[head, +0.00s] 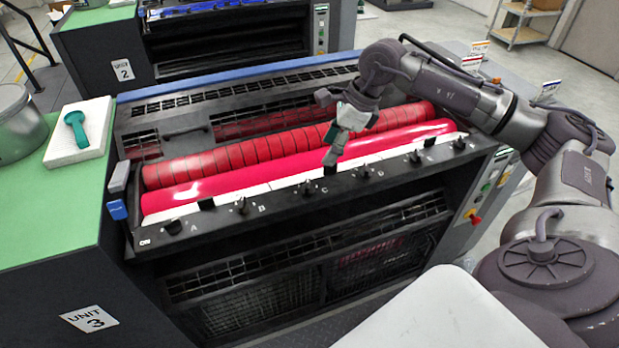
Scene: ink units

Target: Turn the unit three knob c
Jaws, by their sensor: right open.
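Knob C (307,188) is a small black knob on the dark front rail of the ink unit marked Unit 3 (88,319). It stands left of its white letter C, between knob B (241,206) and knob D (364,172). My right gripper (331,156) is open and points down over the red ink roller, above and a little right of knob C. It appears apart from the knob. Its fingers are small and partly merged with the wrist in the view. My left gripper is out of view.
Knob A (173,227) and knob E (415,157) stand on the same rail. Red rollers (220,182) lie behind it. A green-topped cabinet (45,220) with a teal tool (76,128) on a white pad is at left. Unit 2 (122,70) stands behind.

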